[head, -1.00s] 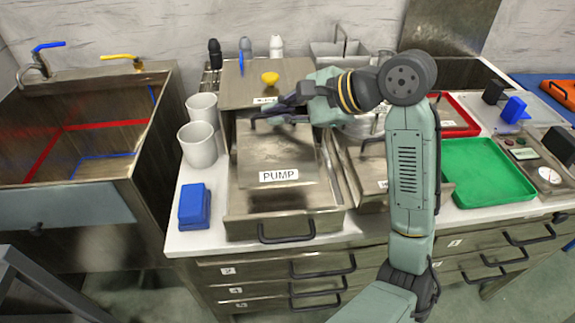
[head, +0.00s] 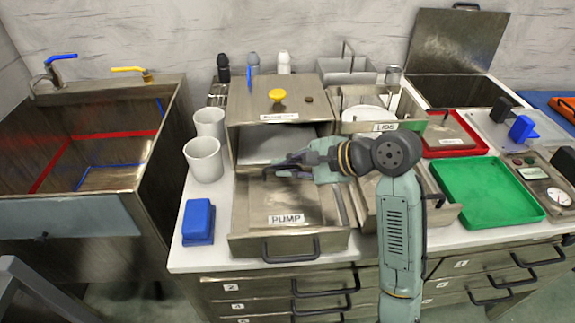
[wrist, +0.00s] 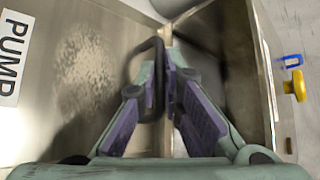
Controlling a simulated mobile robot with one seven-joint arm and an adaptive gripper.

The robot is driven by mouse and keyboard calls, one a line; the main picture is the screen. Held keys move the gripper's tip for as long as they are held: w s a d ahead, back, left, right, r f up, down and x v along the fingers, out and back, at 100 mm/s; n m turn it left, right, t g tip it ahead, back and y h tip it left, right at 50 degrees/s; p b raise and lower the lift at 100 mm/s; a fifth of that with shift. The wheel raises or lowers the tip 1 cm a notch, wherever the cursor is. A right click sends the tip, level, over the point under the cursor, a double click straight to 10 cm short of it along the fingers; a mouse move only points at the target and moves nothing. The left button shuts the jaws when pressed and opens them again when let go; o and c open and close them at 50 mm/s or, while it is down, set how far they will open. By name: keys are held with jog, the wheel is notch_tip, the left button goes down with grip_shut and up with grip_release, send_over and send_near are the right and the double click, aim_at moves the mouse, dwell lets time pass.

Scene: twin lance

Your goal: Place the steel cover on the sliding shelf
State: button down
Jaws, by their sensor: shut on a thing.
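The steel cover (head: 262,202) is a flat grey plate with a white PUMP label. It is inside the outline of the sliding shelf, its label close to the front wall; I cannot tell whether it rests on the floor of the shelf. The sliding shelf (head: 335,242) is a steel tray pulled out from a steel cabinet, with a dark front handle. My gripper (head: 268,171) is over the rear part of the cover. In the wrist view my gripper (wrist: 164,82) is shut on the dark handle of the cover (wrist: 85,75).
The steel cabinet (head: 245,103) with a yellow knob (head: 277,95) stands right behind. White cups (head: 204,160) and a blue block (head: 198,221) are to the left. An open LIDS drawer (head: 410,127) and a green tray (head: 485,190) are to the right.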

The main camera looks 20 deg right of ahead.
jog(key=c, duration=1.7)
grip_release()
jog(key=b+v, duration=0.1)
jog(key=v, duration=1.1)
jog(key=shift+r+b, duration=0.1)
jog(key=shift+b, duration=0.3)
